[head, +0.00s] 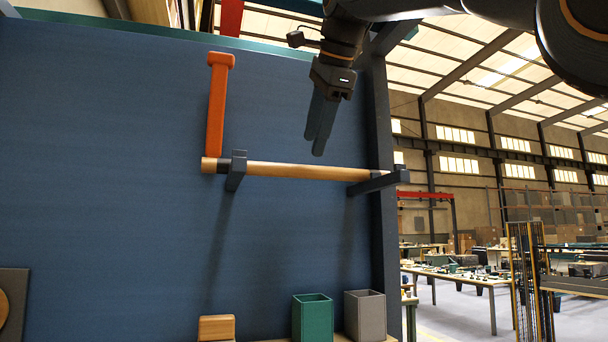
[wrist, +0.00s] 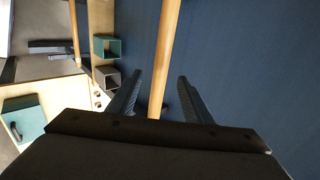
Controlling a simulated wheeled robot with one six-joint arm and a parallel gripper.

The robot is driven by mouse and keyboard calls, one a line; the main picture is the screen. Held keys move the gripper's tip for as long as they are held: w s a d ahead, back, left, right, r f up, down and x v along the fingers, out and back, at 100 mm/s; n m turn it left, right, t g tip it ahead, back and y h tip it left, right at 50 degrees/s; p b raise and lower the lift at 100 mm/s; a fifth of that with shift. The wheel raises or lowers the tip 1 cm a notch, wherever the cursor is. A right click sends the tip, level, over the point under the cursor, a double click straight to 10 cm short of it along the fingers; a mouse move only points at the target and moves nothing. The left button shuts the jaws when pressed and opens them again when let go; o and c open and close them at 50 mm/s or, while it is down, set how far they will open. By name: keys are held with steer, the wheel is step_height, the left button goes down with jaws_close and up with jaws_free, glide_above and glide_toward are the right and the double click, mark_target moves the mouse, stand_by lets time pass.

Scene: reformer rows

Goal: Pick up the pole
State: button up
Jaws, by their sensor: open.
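The pole (head: 300,171) is a light wooden rod. It lies level across two dark brackets, a left one (head: 236,170) and a right one (head: 378,182), in front of a blue panel. My gripper (head: 315,146) points down, with its fingertips just above the middle of the pole in the head view. In the wrist view the pole (wrist: 166,45) runs between the two spread fingers (wrist: 160,76) and passes out of sight behind the gripper body. The gripper is open and holds nothing. I see no contact with the pole.
An orange mallet-shaped bar (head: 216,105) stands upright at the pole's left end. Below, a green box (head: 312,318), a grey box (head: 364,316) and a wooden block (head: 216,327) sit along the panel's foot. A dark post (head: 380,130) borders the panel's right.

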mark_target(306, 166)
steer(key=shift+p+x, duration=1.1)
steer(key=shift+x, duration=2.55)
steer(key=shift+a+r, duration=0.15)
jaws_close()
